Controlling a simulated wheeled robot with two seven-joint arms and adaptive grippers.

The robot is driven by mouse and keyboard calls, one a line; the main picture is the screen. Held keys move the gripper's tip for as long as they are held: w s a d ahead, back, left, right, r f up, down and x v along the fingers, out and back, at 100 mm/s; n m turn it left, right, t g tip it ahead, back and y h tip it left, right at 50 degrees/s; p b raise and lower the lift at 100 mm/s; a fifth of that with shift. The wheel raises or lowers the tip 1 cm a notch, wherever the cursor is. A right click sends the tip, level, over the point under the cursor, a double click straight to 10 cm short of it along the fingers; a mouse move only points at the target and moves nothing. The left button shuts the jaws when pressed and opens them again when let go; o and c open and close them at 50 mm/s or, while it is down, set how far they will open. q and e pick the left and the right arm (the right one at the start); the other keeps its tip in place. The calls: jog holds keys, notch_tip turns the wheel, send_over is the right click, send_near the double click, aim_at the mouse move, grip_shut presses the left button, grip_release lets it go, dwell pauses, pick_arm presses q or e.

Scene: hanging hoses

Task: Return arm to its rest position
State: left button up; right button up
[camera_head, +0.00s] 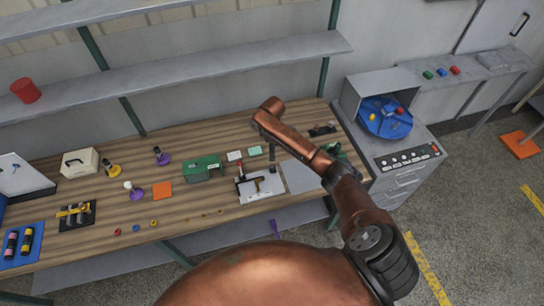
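My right arm (358,208), copper with dark joints, comes in from the lower right and reaches over the workbench (205,150). Its bent far end is above the middle of the bench. A narrow dark part below that end appears to be my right gripper (272,168), over or near a white board (262,187). It is too small to tell whether it is open or shut, or whether it touches anything. My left gripper is not in view. No hanging hoses can be made out.
The bench holds a green box (202,168), an orange square (162,190), a blue mat (35,240) and several small items. A grey cabinet (400,178) with a blue round tray (385,125) stands right. Shelves (180,72) run behind the bench. Floor at right is mostly clear.

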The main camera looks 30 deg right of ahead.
jog(key=shift+r, duration=0.3)
